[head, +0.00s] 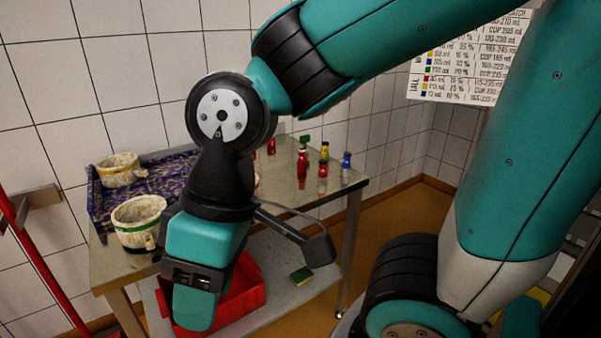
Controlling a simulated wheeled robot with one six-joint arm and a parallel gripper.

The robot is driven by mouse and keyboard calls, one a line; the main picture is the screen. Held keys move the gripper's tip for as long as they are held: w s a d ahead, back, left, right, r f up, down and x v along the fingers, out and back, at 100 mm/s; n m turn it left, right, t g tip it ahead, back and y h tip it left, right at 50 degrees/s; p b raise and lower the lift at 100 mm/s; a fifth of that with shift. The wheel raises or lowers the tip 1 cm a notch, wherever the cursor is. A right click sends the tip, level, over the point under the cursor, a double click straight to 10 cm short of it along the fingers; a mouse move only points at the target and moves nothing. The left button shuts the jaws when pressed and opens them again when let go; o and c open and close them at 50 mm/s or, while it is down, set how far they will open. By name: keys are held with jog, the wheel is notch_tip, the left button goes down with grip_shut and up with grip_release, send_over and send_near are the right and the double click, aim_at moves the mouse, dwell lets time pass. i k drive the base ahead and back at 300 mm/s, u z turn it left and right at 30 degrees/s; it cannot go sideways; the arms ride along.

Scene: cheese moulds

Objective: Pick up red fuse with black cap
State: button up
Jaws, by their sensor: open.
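Several small red, green, yellow and blue fuse-like pieces stand on the right part of the metal table (285,194). One red piece (271,146) stands towards the back, left of the others. Another red piece (302,162) is by a green one (304,140), and a red one (323,169) is below a yellow one (324,151). A blue piece (346,160) stands furthest right. They are too small to tell which red one has a black cap.
Two stained pots, one at the back (119,169) and one in front (138,222), are on the table's left with a purple patterned cloth (165,176). A red crate (245,292) and a sponge (301,276) are on the lower shelf. A tiled wall stands behind.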

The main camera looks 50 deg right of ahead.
aim_at(322, 174)
jog(key=z, duration=0.2)
jog(key=i, duration=0.7)
jog(key=z, duration=1.25)
jog(key=i, duration=0.75)
jog(key=z, duration=0.8)
